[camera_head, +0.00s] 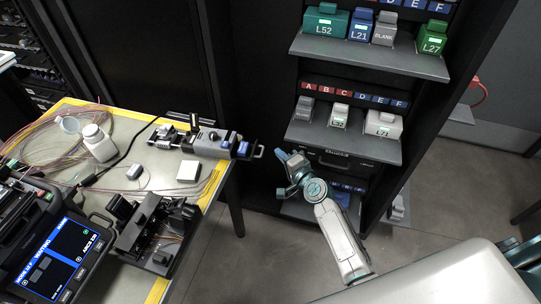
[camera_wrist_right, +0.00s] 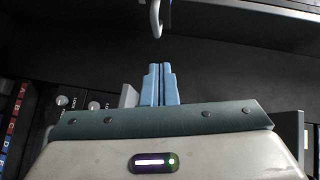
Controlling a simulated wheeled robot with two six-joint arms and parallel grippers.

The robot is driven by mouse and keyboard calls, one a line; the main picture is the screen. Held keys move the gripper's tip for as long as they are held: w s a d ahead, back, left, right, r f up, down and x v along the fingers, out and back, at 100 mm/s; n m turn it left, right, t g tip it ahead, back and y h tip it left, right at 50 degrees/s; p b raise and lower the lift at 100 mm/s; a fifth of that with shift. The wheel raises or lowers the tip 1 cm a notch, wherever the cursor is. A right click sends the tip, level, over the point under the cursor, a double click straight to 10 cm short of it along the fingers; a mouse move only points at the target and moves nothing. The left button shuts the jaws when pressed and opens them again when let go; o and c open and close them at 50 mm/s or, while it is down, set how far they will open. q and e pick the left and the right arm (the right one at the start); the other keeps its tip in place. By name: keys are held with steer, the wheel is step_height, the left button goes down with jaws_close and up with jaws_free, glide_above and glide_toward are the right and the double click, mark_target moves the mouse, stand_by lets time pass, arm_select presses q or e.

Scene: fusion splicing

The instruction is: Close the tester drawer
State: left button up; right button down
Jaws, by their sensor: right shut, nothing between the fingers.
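What looks like the tester drawer is a dark front with a handle and a small pale label (camera_head: 337,154), under the middle rack shelf in the head view. My right arm partly covers it, and how far it stands out is unclear. In the right wrist view a pale curved handle (camera_wrist_right: 155,17) shows at the top, beyond the fingertips. My right gripper (camera_head: 281,155) is beside the rack, left of the drawer front. Its blue fingers (camera_wrist_right: 160,68) are together and empty, with a visible gap to the handle. My left gripper is not in view.
The rack's middle shelf (camera_head: 345,143) carries labelled blocks; the upper shelf (camera_head: 370,60) holds coloured ones. A table (camera_head: 207,203) with a splicer (camera_head: 62,250), a bottle (camera_head: 98,143) and cables stands left. Floor (camera_head: 245,258) shows between table and rack.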

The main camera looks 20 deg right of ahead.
mark_target(252, 156)
steer(key=shift+w+a+f, duration=0.25)
steer(key=shift+w+a, duration=0.15)
steer(key=shift+a, duration=0.4)
steer(key=shift+w+a+f, duration=0.2)
steer(key=shift+w+a, duration=0.2)
steer(key=shift+a, duration=0.4)
steer(key=w+a, duration=0.1)
steer(key=a, duration=0.1)
steer(key=w+a, duration=0.1)
steer(key=a, duration=0.1)
steer(key=w+a, duration=0.1)
steer(key=a, duration=0.1)
steer(key=shift+w+a, duration=0.1)
steer(key=shift+w, duration=0.05)
steer(key=shift+a, duration=0.2)
steer(key=shift+d+r, duration=0.1)
steer(key=shift+d, duration=0.05)
